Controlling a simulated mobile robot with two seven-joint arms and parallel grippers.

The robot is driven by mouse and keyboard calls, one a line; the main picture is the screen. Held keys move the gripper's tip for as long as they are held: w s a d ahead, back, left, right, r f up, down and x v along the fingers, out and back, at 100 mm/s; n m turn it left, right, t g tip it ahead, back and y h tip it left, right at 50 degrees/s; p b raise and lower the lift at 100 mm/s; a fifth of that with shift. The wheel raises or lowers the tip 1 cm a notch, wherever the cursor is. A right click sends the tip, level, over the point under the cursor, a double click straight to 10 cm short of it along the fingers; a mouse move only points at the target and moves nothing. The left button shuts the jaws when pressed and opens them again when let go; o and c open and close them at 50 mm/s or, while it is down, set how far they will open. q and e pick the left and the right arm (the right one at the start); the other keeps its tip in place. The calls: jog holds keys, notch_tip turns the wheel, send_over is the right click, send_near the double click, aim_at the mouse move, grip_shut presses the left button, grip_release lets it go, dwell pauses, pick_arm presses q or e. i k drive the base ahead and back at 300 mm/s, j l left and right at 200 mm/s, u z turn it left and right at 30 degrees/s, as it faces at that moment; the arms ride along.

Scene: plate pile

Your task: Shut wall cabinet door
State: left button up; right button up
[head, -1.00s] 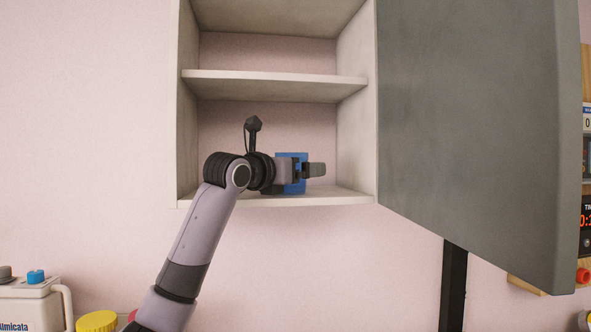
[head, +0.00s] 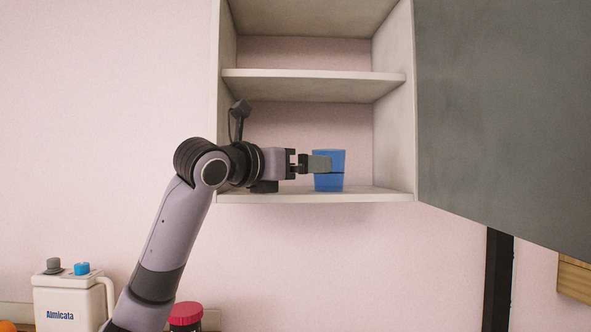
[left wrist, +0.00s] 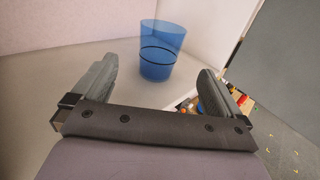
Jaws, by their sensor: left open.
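The wall cabinet (head: 315,76) is open, with its grey door (head: 505,110) swung out to the right of the opening. The door also shows at the upper right of the left wrist view (left wrist: 290,60). My left gripper (head: 322,164) is at the cabinet's lower compartment, in front of a blue cup (head: 330,182). In the left wrist view its fingers (left wrist: 155,92) are spread and empty, and the blue cup (left wrist: 160,50) stands upright beyond them. The gripper is apart from the door. My right gripper is not in view.
A white jug labelled Almicata (head: 65,300) and a red-lidded jar (head: 186,314) stand below at the left. A dark vertical post (head: 497,280) is below the door. The upper compartments look empty.

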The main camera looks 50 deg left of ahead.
aim_at(504, 87)
jog(key=k+l, duration=0.35)
jog(key=l, duration=0.15)
jog(key=k+l, duration=0.35)
jog(key=l, duration=0.2)
